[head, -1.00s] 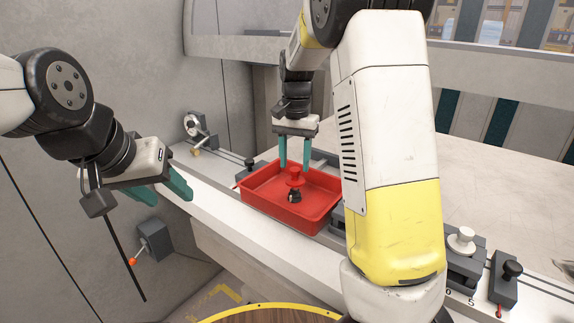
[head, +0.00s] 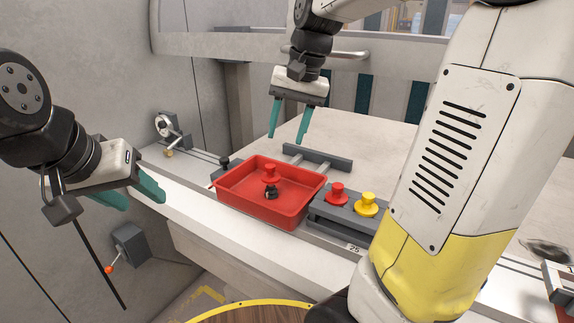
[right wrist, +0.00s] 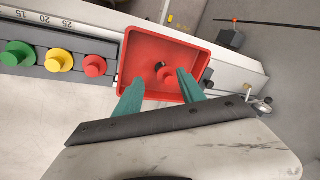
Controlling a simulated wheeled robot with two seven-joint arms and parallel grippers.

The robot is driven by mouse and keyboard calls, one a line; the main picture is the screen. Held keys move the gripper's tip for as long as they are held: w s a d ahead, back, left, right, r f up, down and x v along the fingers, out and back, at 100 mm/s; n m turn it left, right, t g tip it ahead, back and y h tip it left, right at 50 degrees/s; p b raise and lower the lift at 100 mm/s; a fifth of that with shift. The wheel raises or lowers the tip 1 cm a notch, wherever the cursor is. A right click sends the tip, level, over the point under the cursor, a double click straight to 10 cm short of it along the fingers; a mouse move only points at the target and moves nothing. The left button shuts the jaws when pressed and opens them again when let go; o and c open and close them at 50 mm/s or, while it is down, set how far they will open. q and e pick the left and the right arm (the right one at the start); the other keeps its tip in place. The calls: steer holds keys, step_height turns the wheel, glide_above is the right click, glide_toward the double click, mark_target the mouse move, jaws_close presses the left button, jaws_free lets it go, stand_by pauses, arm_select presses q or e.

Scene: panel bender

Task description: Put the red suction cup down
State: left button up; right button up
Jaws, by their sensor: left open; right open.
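A red suction cup (head: 270,174) is inside the red tray (head: 233,207), beside a small black part (head: 270,192). The cup also shows in the right wrist view (right wrist: 166,76), apart from the fingers. My right gripper (head: 287,138) is open and empty, raised above and behind the tray. In the right wrist view its teal fingers (right wrist: 160,90) are spread with the tray beyond them. My left gripper (head: 140,195) is open and empty at the left, in front of the ledge and away from the tray.
Another red cup (head: 337,193) and a yellow cup (head: 367,204) sit on a grey holder right of the tray; a green cup (right wrist: 18,54) shows in the right wrist view. A grey bar (head: 317,157) lies behind the tray. The pale table behind is clear.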

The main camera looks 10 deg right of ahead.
steer(key=s+f+n+t, duration=0.3)
steer(key=s+t, duration=0.1)
steer(key=s, duration=1)
steer(key=shift+s+a+n, duration=0.15)
steer(key=shift+a+n, duration=0.15)
